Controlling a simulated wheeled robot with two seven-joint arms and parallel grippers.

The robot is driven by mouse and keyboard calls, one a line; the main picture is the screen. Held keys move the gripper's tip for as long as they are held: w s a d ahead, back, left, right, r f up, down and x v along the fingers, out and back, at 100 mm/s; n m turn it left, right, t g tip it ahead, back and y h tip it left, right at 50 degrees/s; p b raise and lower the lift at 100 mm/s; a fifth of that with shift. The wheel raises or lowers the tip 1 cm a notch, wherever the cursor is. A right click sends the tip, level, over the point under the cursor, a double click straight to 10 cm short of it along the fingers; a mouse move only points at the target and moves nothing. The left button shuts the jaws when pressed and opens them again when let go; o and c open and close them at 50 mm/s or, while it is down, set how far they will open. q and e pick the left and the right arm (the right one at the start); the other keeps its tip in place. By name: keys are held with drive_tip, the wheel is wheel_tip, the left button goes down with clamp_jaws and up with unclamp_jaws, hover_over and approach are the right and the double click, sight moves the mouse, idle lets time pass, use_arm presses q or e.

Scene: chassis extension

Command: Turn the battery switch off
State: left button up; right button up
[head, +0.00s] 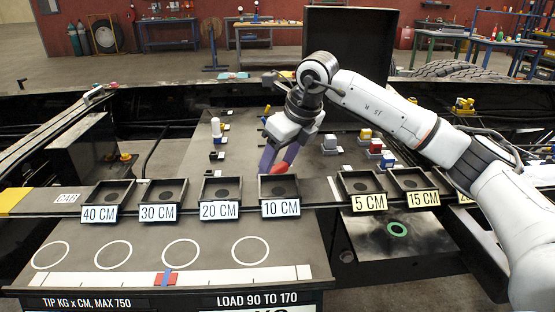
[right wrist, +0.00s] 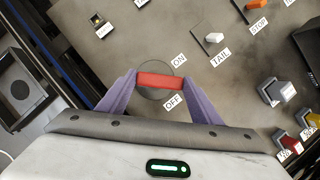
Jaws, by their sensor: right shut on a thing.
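The battery switch is a red bar handle (right wrist: 161,81) on a round grey base, with ON and OFF labels beside it in the right wrist view. The handle lies across the picture, between the two labels. In the head view the red handle (head: 279,168) shows just behind the 10 CM tray. My right gripper (head: 277,160) reaches down onto it. Its purple fingers (right wrist: 161,84) are shut on the red handle, one at each end. Part of the round base is hidden below the handle. My left gripper is in neither view.
A row of black trays, including the 10 CM tray (head: 279,188), runs along the front rail. A TAIL switch (right wrist: 213,38) and a STOP switch (right wrist: 259,4) are near the handle. Coloured blocks (head: 376,146) stand to the right on the panel.

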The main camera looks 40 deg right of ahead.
drive_tip(key=m, duration=0.1)
drive_tip(key=m+h, duration=0.1)
drive_tip(key=m, duration=0.2)
drive_tip(key=shift+s+a+r+m+h, duration=0.1)
drive_tip(key=shift+a+m+h, duration=0.2)
drive_tip(key=shift+h, duration=0.1)
drive_tip(key=shift+s+m+h+p, duration=0.1)
drive_tip(key=shift+m+h+p, duration=0.45)
drive_tip(key=shift+m, duration=1.45)
drive_tip(key=shift+h, duration=0.25)
drive_tip(key=o, duration=1.1)
drive_tip(key=shift+c, duration=0.2)
drive_tip(key=v, duration=1)
drive_tip(key=shift+r+g, duration=0.15)
drive_tip(key=shift+g, duration=0.15)
drive_tip(key=shift+a, duration=0.1)
